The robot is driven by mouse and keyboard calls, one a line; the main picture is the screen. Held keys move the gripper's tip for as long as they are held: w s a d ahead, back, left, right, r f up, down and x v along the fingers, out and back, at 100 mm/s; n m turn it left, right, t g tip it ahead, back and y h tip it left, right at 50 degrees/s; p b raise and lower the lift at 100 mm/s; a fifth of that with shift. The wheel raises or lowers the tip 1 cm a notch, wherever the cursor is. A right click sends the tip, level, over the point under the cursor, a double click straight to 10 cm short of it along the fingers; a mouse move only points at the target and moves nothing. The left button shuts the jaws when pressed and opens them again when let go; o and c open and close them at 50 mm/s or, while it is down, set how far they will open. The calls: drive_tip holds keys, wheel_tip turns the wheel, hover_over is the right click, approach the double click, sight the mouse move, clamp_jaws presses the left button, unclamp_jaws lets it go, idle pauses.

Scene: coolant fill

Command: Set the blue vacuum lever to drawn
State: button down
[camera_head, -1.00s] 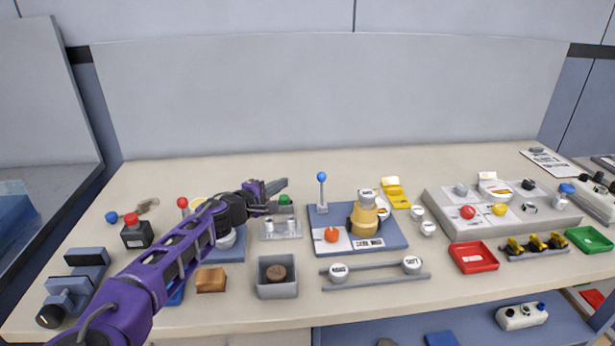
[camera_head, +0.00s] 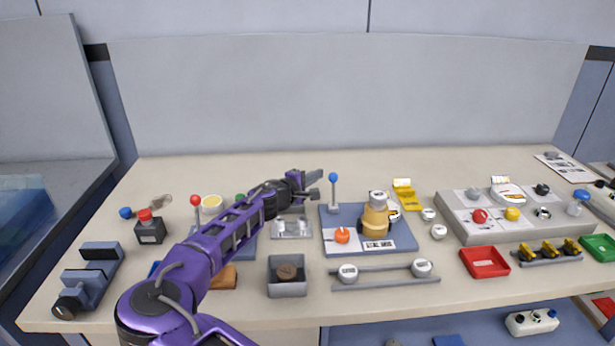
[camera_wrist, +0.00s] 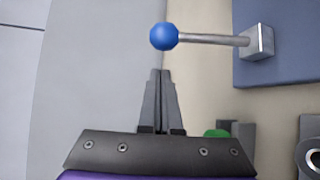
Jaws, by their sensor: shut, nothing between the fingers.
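The blue vacuum lever (camera_head: 334,190) stands upright at the back left of a blue base plate (camera_head: 331,246), its blue ball on top of a thin metal rod. In the wrist view the lever's blue ball (camera_wrist: 163,36) is just beyond my fingertips, and its rod runs right to a metal block (camera_wrist: 260,43). My gripper (camera_head: 317,176) is shut and empty, a little left of the ball and about level with it. In the wrist view my gripper (camera_wrist: 160,72) points toward the ball, with a small visible gap.
The blue plate also carries an orange knob (camera_head: 342,236) and a yellow-and-grey fitting (camera_head: 375,215). A red-balled lever (camera_head: 196,207) stands left of my arm. A metal block with caps (camera_head: 291,228) lies below my gripper. The air behind the lever is clear up to the back wall.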

drive_tip(key=shift+s+d+r, duration=0.25)
drive_tip(key=shift+s+d, duration=0.4)
drive_tip(key=shift+s, duration=0.3)
drive_tip(key=shift+s+a, duration=0.1)
drive_tip(key=shift+s, duration=0.05)
